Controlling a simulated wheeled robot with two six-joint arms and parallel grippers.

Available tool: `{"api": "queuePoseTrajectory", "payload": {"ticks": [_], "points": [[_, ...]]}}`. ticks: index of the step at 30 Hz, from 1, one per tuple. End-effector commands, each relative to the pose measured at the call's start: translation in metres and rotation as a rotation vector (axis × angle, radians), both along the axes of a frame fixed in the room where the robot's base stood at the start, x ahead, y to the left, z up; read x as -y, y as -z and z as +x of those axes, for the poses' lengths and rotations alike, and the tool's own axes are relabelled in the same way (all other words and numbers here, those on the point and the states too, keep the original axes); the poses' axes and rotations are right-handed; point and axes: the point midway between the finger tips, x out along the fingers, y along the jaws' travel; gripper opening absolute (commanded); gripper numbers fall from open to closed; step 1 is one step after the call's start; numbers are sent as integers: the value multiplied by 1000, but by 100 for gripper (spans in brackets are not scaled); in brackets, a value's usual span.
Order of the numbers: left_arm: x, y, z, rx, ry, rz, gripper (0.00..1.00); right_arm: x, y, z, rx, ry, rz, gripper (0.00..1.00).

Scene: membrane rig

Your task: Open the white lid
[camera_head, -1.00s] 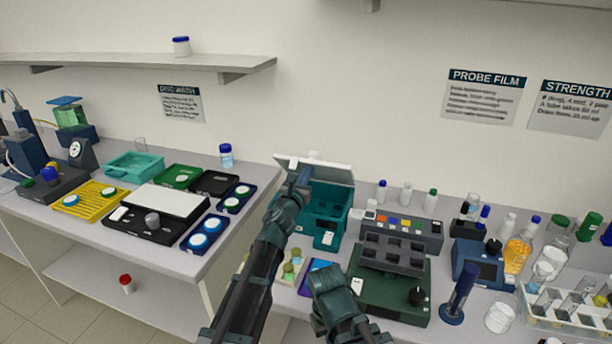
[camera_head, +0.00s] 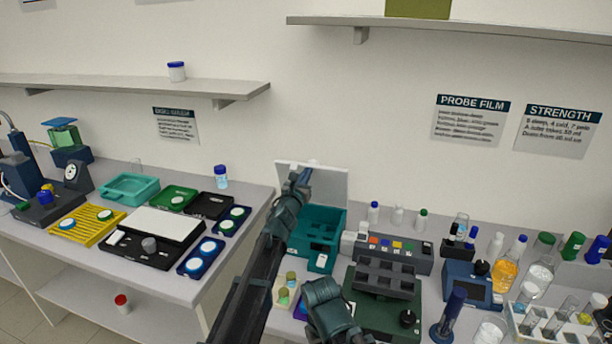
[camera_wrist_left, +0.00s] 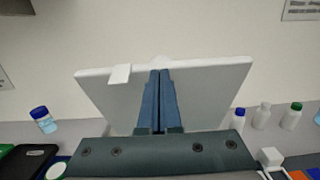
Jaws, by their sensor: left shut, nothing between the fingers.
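The white lid (camera_head: 328,181) stands raised, nearly upright, at the back of the teal box (camera_head: 335,221). The box is open at the top, and its inside shows in part. In the left wrist view the lid (camera_wrist_left: 211,92) fills the middle, with a small white tab (camera_wrist_left: 120,74) on its upper edge. My left gripper (camera_head: 303,176) is in front of the lid's inner face. Its blue fingers (camera_wrist_left: 160,80) are shut together and empty, overlapping the lid in view; I cannot tell whether they touch it. The fingers of my right gripper do not show.
A grey block with coloured buttons (camera_head: 392,246) and a dark green device with a rack (camera_head: 384,279) stand right of the box. Several bottles stand farther right. At left is a bench with trays (camera_head: 130,188). A shelf (camera_head: 450,27) hangs above.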

Motion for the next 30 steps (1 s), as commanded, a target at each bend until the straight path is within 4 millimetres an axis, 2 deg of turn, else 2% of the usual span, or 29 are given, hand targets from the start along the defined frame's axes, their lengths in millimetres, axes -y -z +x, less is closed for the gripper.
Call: {"api": "queuePoseTrajectory", "payload": {"ticks": [7,13,15,18,24,30], "points": [[-3,4,-8,0,0,0,0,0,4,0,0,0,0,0],[-15,19,-40,0,-1,1,0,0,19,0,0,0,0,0],[-19,0,-55,0,0,0,0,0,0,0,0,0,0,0],[-25,-10,-73,0,0,1,0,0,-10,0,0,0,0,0],[-35,-24,-102,0,0,0,0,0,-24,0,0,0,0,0],[-40,-30,-116,0,-1,0,0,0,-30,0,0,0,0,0]]}}
